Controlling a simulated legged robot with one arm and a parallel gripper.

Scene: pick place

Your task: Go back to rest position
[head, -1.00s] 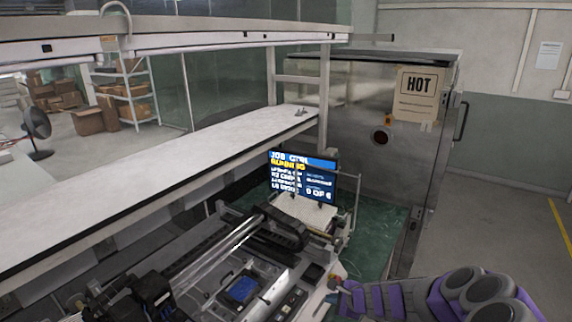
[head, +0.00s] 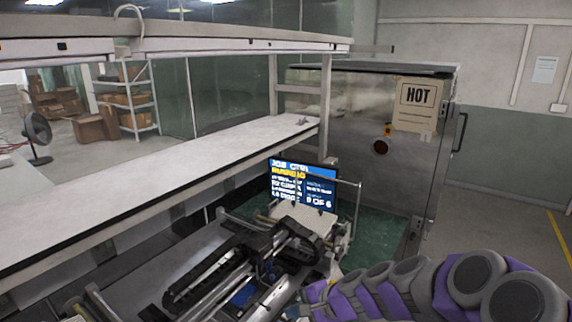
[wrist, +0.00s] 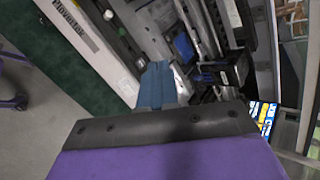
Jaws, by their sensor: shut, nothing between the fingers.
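My gripper (wrist: 160,84) shows in the wrist view as two blue-grey fingers held together, with nothing between them. It is above the edge of a machine (wrist: 158,35) with a dark blue piece (wrist: 184,46) in it. In the head view my purple and grey arm reaches in from the lower right toward the machine (head: 235,265); its fingers cannot be made out there. A dark carriage with rails lies across the machine, and part of the blue piece (head: 243,296) shows below it.
A screen (head: 303,185) stands behind the machine. A steel cabinet (head: 350,140) marked HOT stands behind that. A long white worktop (head: 150,185) with a shelf above it runs along the left. Open floor (head: 500,225) lies at the right. Shelving and a fan stand far left.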

